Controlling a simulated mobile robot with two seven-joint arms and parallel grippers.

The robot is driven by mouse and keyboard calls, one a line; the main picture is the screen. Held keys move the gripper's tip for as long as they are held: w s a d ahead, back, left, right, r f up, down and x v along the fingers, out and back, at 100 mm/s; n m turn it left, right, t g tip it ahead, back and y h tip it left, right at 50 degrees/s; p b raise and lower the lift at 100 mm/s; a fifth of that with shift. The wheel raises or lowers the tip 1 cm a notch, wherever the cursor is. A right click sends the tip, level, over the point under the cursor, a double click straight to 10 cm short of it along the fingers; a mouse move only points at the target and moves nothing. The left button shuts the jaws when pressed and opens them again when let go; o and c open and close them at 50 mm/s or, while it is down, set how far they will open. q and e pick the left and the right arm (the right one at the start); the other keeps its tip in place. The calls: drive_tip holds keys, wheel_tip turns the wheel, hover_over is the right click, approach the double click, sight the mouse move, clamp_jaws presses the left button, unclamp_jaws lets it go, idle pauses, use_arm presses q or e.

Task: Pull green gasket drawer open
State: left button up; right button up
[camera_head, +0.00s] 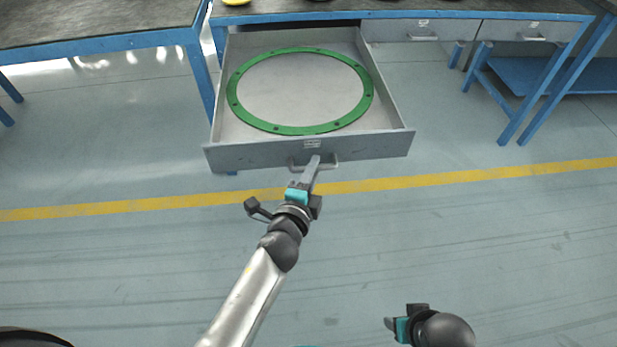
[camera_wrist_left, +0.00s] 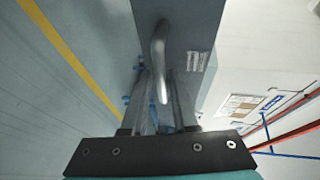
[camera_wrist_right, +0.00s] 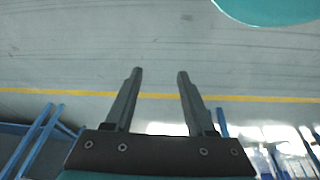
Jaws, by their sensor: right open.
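The grey drawer (camera_head: 262,156) is pulled well out from under the bench, and its front stands out over the floor. A large flat green gasket ring (camera_head: 232,98) lies inside it. The drawer has a metal bow handle (camera_head: 294,165) and a small label on its front. My left gripper (camera_head: 314,160) is at the handle, with its fingers on either side of the bar and closed on it; the handle (camera_wrist_left: 158,50) shows between them in the left wrist view. My right gripper (camera_wrist_right: 160,75) is open and empty over the floor, well away from the drawer.
The blue-framed bench (camera_head: 450,14) has two shut drawers (camera_head: 420,29) to the right of the open one. Another bench (camera_head: 95,40) stands at the left. A yellow floor line (camera_head: 450,179) crosses the clear floor in front.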

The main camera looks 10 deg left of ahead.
use_arm(q)
drive_tip(key=v, duration=1.5)
use_arm(e)
drive_tip(key=shift+s+f, duration=0.1)
drive_tip(key=shift+f, duration=0.25)
use_arm(q)
drive_tip(key=shift+s, duration=0.15)
drive_tip(key=shift+d, duration=0.1)
